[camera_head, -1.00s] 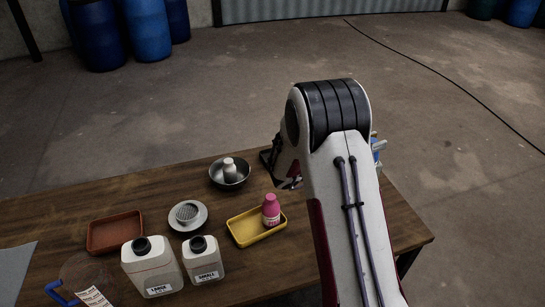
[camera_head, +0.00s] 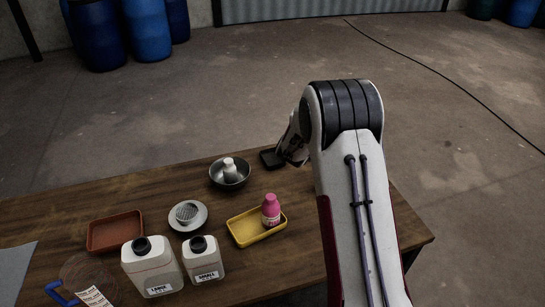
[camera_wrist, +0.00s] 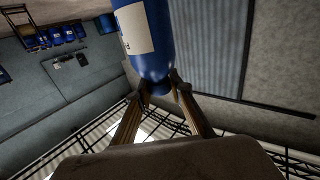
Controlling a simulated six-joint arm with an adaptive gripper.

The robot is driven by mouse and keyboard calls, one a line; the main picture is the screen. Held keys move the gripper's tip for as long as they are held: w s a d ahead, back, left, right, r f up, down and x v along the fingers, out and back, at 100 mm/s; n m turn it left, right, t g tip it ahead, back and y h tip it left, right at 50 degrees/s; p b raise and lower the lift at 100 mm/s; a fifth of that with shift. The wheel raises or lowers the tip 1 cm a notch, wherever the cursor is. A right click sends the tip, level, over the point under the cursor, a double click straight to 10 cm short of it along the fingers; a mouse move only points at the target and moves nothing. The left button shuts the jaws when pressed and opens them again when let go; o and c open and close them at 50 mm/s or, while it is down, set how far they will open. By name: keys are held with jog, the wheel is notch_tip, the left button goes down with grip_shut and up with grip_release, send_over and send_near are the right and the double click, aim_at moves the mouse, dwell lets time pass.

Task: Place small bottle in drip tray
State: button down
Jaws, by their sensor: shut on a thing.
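My gripper (camera_wrist: 163,87) is shut on a blue bottle (camera_wrist: 152,57) with a pale label, at the neck end of the bottle. The bottle's far end is cut off by the top of the wrist view. In the head view my arm hides both the gripper and this bottle. A yellow rectangular tray (camera_head: 243,236) lies on the table with a pink bottle (camera_head: 271,212) standing in its right end. A red-brown tray (camera_head: 112,230) to the left is empty. I cannot tell which tray is the drip tray.
A metal bowl (camera_head: 216,178) holds a white bottle (camera_head: 229,167). A round grey grated dish (camera_head: 187,216), a large white jug (camera_head: 151,267), a smaller white jug (camera_head: 203,260) and a clear blue-handled jug (camera_head: 88,281) stand nearby. A black flat object (camera_head: 271,158) is at the back edge.

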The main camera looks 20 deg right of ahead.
jog(key=w+a+f+n+t+y, duration=0.35)
jog(key=w+a+n+y, duration=0.45)
jog(key=w+a+y, duration=0.3)
jog(key=shift+t+y, duration=0.3)
jog(key=shift+t, duration=0.05)
jog(key=shift+s+a+f, duration=0.15)
jog(key=shift+a+f, duration=0.1)
jog(key=shift+f, duration=0.6)
jog(key=shift+s+a+f, duration=0.15)
jog(key=shift+a+f, duration=0.15)
jog(key=shift+f, duration=0.5)
jog(key=shift+s+a+f, duration=0.15)
jog(key=shift+a+f, duration=0.1)
jog(key=shift+f, duration=0.6)
notch_tip(320, 180, down, 6)
jog(key=shift+f, duration=0.2)
jog(key=shift+f, duration=1.75)
jog(key=shift+f, duration=0.1)
